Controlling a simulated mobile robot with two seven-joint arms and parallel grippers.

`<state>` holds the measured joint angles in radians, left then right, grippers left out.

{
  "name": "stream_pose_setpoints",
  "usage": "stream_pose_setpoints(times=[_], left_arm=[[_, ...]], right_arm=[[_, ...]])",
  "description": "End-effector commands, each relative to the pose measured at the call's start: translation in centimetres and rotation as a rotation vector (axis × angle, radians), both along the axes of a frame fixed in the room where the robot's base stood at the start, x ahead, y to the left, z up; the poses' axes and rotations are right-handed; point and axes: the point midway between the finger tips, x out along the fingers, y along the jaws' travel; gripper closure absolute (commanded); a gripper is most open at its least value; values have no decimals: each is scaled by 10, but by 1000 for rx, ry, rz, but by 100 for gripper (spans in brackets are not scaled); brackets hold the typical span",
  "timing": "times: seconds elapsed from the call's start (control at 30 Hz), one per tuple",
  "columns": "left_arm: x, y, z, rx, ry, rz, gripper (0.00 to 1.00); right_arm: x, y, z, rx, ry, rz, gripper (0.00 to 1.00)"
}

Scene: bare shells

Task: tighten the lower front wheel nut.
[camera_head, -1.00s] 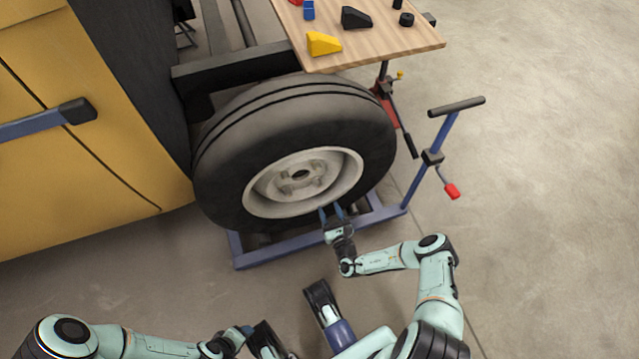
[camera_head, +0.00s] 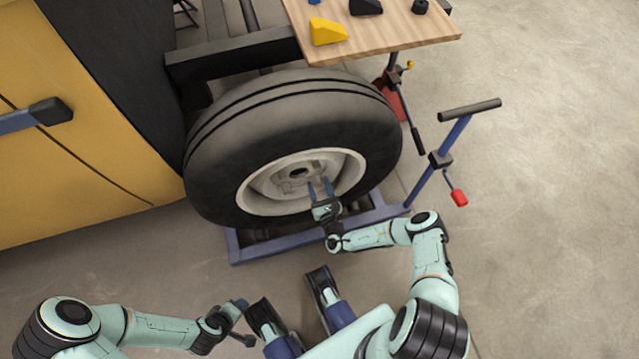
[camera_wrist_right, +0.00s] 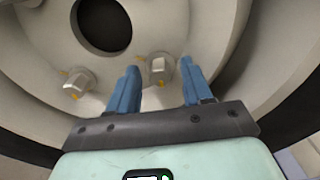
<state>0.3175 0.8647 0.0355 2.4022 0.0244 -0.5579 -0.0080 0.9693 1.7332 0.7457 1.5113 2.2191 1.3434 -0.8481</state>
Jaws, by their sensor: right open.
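The wheel (camera_head: 230,130) has a black tyre and a pale rim. My right gripper (camera_head: 319,184) reaches into the lower right part of the rim, with two blue fingers apart. In the right wrist view a pale hex wheel nut (camera_wrist_right: 160,68) shows just beyond and between the open fingertips (camera_wrist_right: 160,70); I cannot tell whether they touch it. A second nut (camera_wrist_right: 78,84) sits to its left, each with a small yellow mark. My left gripper (camera_head: 240,306) is low in the head view, away from the wheel; its fingers are too small to read.
The wheel rests in a blue floor frame (camera_head: 268,251) with an upright handle (camera_head: 440,158) at right. A yellow vehicle body (camera_head: 80,150) stands left. Floor at right is clear.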

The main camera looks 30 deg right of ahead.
Motion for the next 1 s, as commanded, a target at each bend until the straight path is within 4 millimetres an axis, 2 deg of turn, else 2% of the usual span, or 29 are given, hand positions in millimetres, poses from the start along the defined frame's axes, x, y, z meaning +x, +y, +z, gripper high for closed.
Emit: stream_pose_setpoints(times=[0.27,0.4,0.43,0.77,1.0], left_arm=[[0,0,0,0,-1,0,40],[0,0,0,0,-1,0,40],[0,0,0,0,-1,0,40],[-1,0,0,0,1,0,40],[-3,-1,2,-4,7,-3,40]], right_arm=[[0,0,0,0,0,0,50],[0,0,0,0,0,0,96],[0,0,0,0,0,0,100],[0,0,0,28,-7,0,100],[0,-1,0,150,-36,0,100]])
